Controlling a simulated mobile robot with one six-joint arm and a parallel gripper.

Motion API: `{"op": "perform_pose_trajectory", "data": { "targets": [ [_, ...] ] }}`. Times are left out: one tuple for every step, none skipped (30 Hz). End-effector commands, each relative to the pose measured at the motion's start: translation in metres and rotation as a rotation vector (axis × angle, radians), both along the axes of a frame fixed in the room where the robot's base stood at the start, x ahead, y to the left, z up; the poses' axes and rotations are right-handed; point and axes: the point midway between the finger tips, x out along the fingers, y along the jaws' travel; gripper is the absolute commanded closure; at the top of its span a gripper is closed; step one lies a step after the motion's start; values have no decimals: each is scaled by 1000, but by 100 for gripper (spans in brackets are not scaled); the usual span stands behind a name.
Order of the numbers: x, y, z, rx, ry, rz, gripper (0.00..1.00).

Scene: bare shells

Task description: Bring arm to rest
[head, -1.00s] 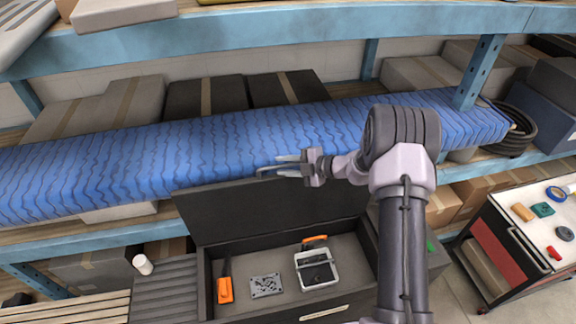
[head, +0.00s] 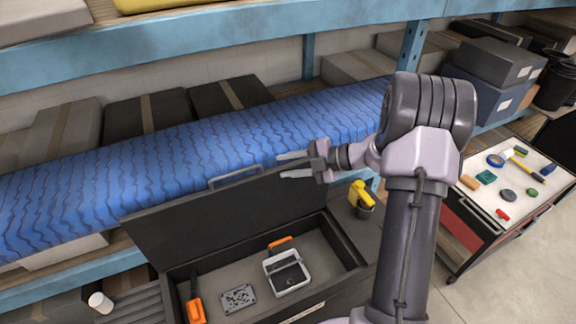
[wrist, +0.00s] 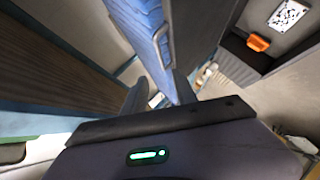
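My arm (head: 405,230) rises at the right of the head view and bends left at its top. My gripper (head: 294,165) points left, its two fingers apart with nothing between them. It is above the open lid (head: 200,215) of a dark toolbox, in front of the blue quilted roll (head: 150,160) on the shelf. In the wrist view the gripper's fingers (wrist: 160,95) also stand apart, with a blue surface (wrist: 140,35) beyond them.
The open toolbox holds an orange-handled tool (head: 196,310), a grey plate (head: 238,298) and a white-rimmed tray (head: 287,272). A yellow tool (head: 361,195) stands right of it. A cart (head: 510,190) with small items is at right. Shelf beams (head: 200,55) lie behind.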

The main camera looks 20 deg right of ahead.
Motion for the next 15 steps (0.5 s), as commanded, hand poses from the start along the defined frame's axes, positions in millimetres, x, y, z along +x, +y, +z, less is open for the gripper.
{"op": "perform_pose_trajectory", "data": {
  "targets": [
    [0, 0, 0, 0, 0, 0, 66],
    [0, 0, 0, 0, 0, 0, 66],
    [0, 0, 0, 0, 0, 0, 66],
    [0, 0, 0, 0, 0, 0, 66],
    [0, 0, 0, 0, 0, 0, 66],
    [0, 0, 0, 0, 0, 0, 66],
    [0, 0, 0, 0, 0, 0, 66],
    [0, 1, -1, -4, -3, 2, 66],
    [-1, 5, -3, -26, -18, 23, 66],
    [-3, 11, -5, -62, -43, 56, 66],
    [-7, 20, -10, -120, -83, 107, 66],
    [-16, 38, -17, -226, -161, 209, 66],
    [-25, 55, -25, -329, -240, 310, 66],
    [-38, 72, -33, -442, -333, 428, 66],
    [-58, 96, -46, -600, -471, 603, 66]
  ]
}}
